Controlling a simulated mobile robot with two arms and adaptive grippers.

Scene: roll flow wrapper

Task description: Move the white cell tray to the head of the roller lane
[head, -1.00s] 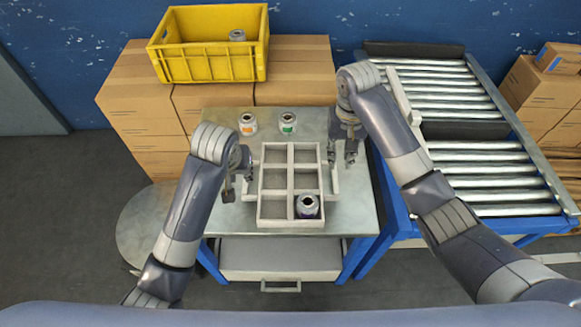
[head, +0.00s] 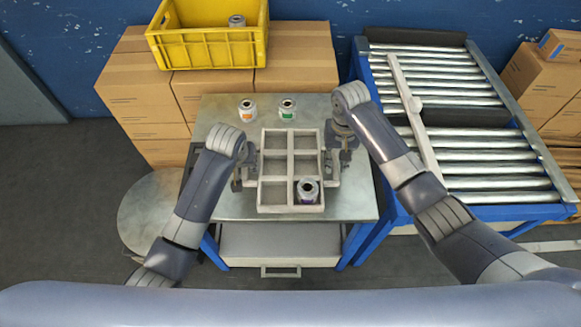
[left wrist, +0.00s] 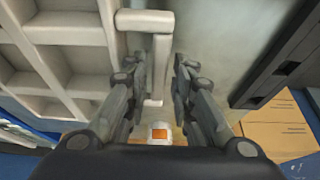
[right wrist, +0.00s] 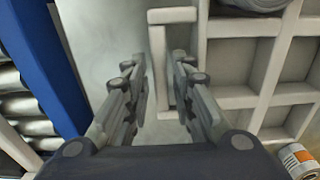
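The white cell tray (head: 291,180) lies on the metal table, with a purple-marked jar (head: 308,191) in its front right cell. Its other cells look empty. My left gripper (head: 245,179) is at the tray's left handle; the left wrist view shows the handle bar (left wrist: 160,65) between its spread fingers (left wrist: 158,85). My right gripper (head: 340,160) is at the right handle; the right wrist view shows that handle bar (right wrist: 158,65) between its spread fingers (right wrist: 160,80). Neither gripper visibly clamps its bar. The roller lane (head: 480,155) stands right of the table.
A yellow crate (head: 208,50) sits on cartons behind.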

